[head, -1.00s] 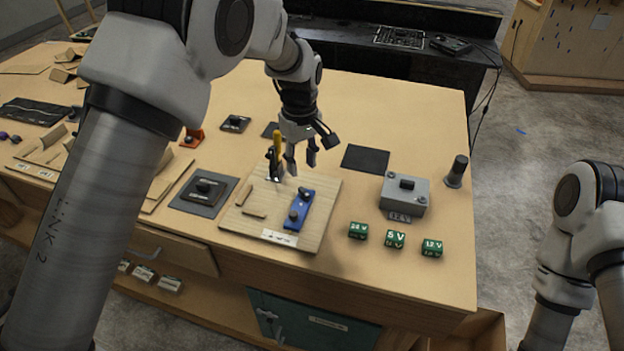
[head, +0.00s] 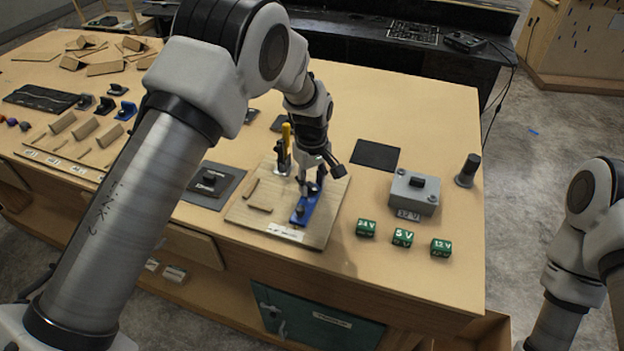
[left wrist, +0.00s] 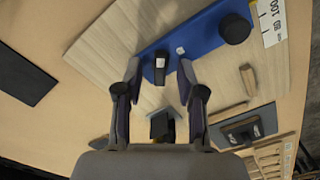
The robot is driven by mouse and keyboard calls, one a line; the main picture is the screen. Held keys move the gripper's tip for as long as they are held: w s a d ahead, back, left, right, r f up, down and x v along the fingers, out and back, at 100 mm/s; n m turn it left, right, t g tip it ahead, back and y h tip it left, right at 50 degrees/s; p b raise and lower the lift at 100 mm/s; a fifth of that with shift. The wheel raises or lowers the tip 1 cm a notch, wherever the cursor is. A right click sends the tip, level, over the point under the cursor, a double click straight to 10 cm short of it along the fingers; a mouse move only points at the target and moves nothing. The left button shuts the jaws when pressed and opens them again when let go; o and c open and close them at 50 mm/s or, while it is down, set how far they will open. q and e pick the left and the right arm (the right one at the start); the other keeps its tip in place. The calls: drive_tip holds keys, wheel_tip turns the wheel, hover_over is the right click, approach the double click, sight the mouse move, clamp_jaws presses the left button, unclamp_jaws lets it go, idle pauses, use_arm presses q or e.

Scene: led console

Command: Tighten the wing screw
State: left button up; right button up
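A blue fixture (head: 308,212) lies on a light wooden board (head: 330,205) on the bench. In the left wrist view the blue fixture (left wrist: 205,38) carries a black round knob (left wrist: 235,28) at one end. A small dark upright piece, which looks like the wing screw (left wrist: 160,66), stands near its other end. My left gripper (head: 309,190) is over the far end of the fixture. In the left wrist view its fingers (left wrist: 160,72) are apart, one on each side of the dark piece, with visible gaps. My right gripper is out of view; only my right arm shows.
A clamp with a yellow handle (head: 286,135) stands close left of the left gripper. Wooden blocks (head: 259,208) lie on the board. A grey box (head: 413,193), a black post (head: 467,170) and green voltage blocks (head: 402,238) stand to the right.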

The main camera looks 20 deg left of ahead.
use_arm(q)
clamp_jaws()
drive_tip(key=shift+m, duration=0.3)
drive_tip(key=m+p, duration=0.1)
drive_tip(key=m, duration=0.8)
drive_tip(key=shift+w+m, duration=0.1)
drive_tip(key=shift+m, duration=0.3)
drive_tip(key=shift+r, duration=0.1)
unclamp_jaws()
